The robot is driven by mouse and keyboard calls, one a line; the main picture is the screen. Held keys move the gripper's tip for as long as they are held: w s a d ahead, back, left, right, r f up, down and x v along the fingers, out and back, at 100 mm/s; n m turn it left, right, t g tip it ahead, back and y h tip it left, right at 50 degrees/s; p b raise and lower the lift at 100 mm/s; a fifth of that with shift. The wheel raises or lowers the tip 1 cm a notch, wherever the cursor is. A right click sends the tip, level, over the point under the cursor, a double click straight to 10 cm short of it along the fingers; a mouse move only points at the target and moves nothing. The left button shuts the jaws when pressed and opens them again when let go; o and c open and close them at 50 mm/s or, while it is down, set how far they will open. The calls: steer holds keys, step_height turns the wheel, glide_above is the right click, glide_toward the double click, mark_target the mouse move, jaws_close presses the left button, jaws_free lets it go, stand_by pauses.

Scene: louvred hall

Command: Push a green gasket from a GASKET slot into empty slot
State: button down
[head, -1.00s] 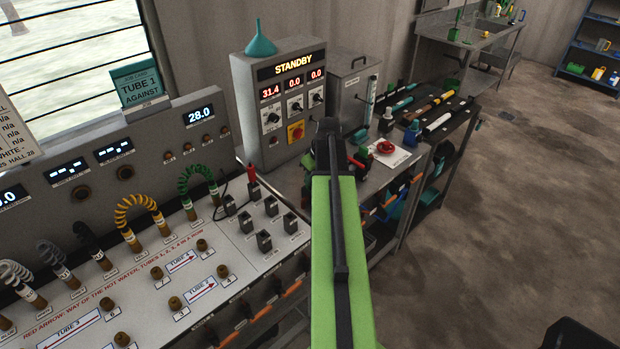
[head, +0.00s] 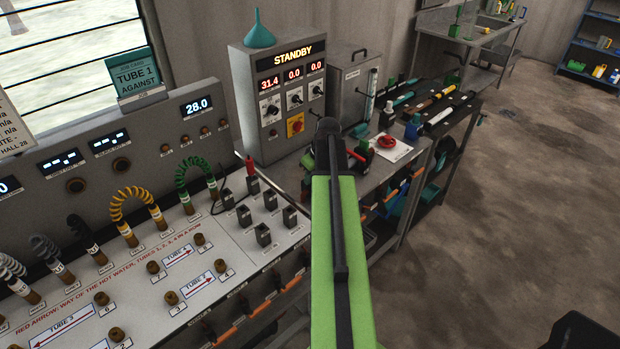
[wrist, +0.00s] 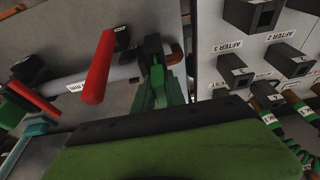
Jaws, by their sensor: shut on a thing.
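My gripper (wrist: 160,78) shows in the wrist view, its green fingers shut. The thing between the fingertips is too dark and small to make out. In the head view my own green arm covers the gripper, over the bench right of the white panel. I cannot pick out a green gasket or a GASKET slot in either view. Small black sockets (head: 263,234) stand on the white panel in the head view. In the wrist view, dark square-mouthed sockets (wrist: 250,14) have labels such as AFTER 2 and AFTER 3, apart from my gripper.
A red rod (wrist: 99,66) stands close left of my gripper in the wrist view. The control box (head: 280,95) reads STANDBY, with a teal funnel on top. Open floor (head: 530,220) lies to the right.

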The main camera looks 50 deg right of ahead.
steer(key=c, duration=1.3)
jaws_free()
